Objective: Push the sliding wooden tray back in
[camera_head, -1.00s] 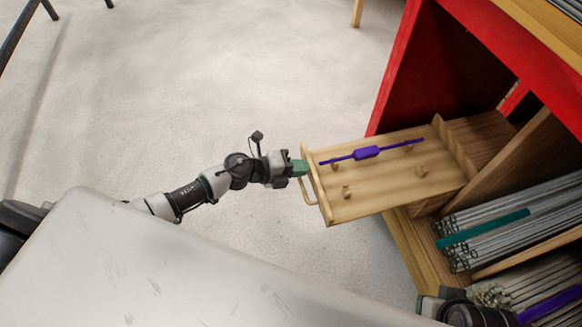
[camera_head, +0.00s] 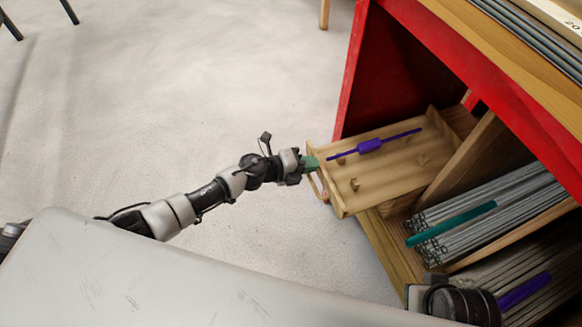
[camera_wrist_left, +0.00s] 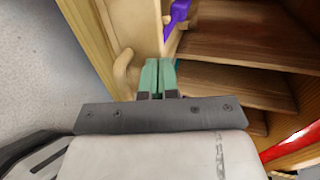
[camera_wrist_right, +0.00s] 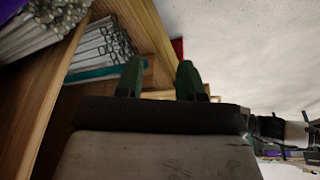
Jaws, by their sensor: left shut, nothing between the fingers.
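The sliding wooden tray (camera_head: 390,182) sticks partly out of the shelf's upper compartment in the head view, with a purple rod (camera_head: 370,146) lying across its pegs. My left gripper (camera_head: 314,163) is shut and empty, its green fingertips at the tray's front panel, beside the wooden handle (camera_head: 322,186). In the left wrist view the shut fingertips (camera_wrist_left: 158,64) are close to the front panel and the handle (camera_wrist_left: 124,72); exact contact is hard to tell. My right gripper (camera_wrist_right: 161,75) has its green fingers apart with nothing between them, near the lower shelf.
The red-sided wooden shelf (camera_head: 365,75) stands at the right. Bundles of glass rods (camera_head: 500,200) with a teal rod (camera_head: 450,224) fill compartments below the tray. Open grey floor (camera_head: 200,100) lies left of the tray.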

